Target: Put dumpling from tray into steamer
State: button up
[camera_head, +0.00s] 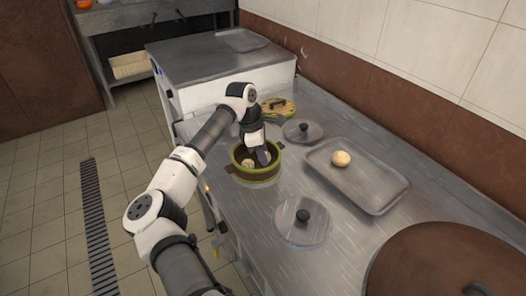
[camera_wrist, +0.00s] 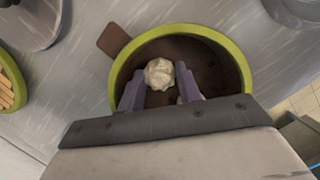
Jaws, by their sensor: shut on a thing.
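The steamer (camera_head: 257,178) is a round dark pot with a yellow-green rim; its rim also shows in the wrist view (camera_wrist: 116,88). My gripper (camera_head: 262,156) reaches down inside it. In the wrist view my gripper (camera_wrist: 160,84) is shut on a pale pleated dumpling (camera_wrist: 160,73), held between the fingertips over the steamer's dark inside. Whether this dumpling touches the bottom I cannot tell. A pale dumpling (camera_head: 248,163) shows inside the steamer in the head view. Another dumpling (camera_head: 341,158) sits on the metal tray (camera_head: 375,202) to the right.
Two metal lids with black knobs lie on the counter, one in front of the steamer (camera_head: 302,222) and one behind it (camera_head: 302,132). A yellow-green container with sticks (camera_head: 278,107) stands farther back. A large brown round lid (camera_head: 445,262) fills the near right corner.

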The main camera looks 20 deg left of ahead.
jog(key=shift+f, duration=0.2)
jog(key=o, duration=0.7)
jog(key=shift+r, duration=0.1)
jog(key=shift+c, duration=0.2)
